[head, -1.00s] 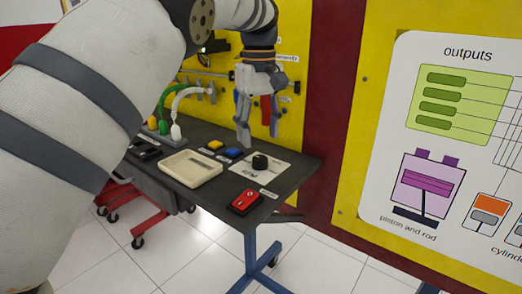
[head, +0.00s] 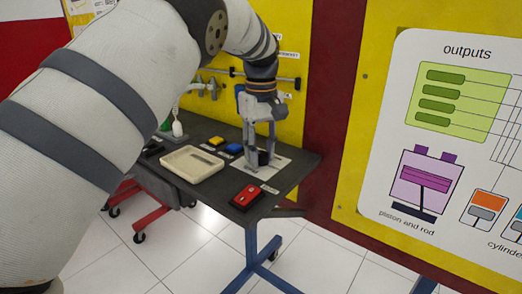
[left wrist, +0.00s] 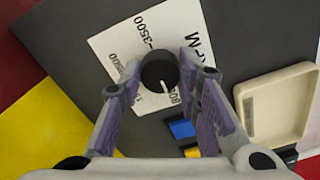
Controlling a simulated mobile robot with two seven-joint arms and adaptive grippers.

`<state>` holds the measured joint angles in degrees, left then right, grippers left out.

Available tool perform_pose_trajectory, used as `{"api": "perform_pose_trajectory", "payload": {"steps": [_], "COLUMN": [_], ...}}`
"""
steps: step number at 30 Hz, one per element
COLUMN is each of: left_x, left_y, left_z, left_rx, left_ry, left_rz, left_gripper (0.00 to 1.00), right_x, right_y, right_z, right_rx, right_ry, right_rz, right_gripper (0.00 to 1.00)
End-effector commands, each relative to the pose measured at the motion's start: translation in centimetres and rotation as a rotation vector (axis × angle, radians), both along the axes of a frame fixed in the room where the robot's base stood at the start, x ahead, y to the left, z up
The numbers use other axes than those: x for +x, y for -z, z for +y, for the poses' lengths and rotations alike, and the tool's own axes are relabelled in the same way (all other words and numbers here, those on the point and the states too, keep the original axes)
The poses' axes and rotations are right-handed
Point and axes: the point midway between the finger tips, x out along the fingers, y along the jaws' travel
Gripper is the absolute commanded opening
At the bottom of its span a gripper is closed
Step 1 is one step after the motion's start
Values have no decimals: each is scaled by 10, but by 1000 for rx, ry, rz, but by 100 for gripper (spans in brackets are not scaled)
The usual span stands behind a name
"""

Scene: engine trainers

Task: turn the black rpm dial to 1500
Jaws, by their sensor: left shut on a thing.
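The black rpm dial (left wrist: 159,70) is a round knob on a white card (left wrist: 118,40) with printed numbers. It also shows, partly hidden by the fingers, on the dark table in the head view (head: 264,157). In the left wrist view its white mark points down and slightly right, close to the partly covered label that starts with 80. Labels 2500 and 3500 are readable to the left and above. My left gripper (head: 261,160) comes down from above and is shut on the dial, one finger on each side. My right gripper is not in view.
A red switch box (head: 246,196) stands at the table's front edge. A cream tray (head: 192,164), a blue button (head: 233,148) and a yellow button (head: 216,141) lie left of the dial. The yellow wall panel is close behind.

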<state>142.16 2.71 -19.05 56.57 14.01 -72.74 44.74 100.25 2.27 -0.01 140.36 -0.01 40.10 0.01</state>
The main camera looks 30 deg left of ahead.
Motion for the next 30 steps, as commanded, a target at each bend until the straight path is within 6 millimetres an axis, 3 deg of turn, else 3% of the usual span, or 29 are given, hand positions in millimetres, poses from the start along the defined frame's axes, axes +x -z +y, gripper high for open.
{"api": "perform_pose_trajectory", "payload": {"steps": [11,30], "left_x": [0,0], "left_y": [-1,0], "left_z": [0,0], "left_rx": [-1,1], "left_ry": [137,719], "left_rz": [0,1], "left_gripper": [2,2], "right_x": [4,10], "right_y": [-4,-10], "right_z": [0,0], "right_rx": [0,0], "right_ry": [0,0], "right_rz": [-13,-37], "right_gripper": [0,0]}}
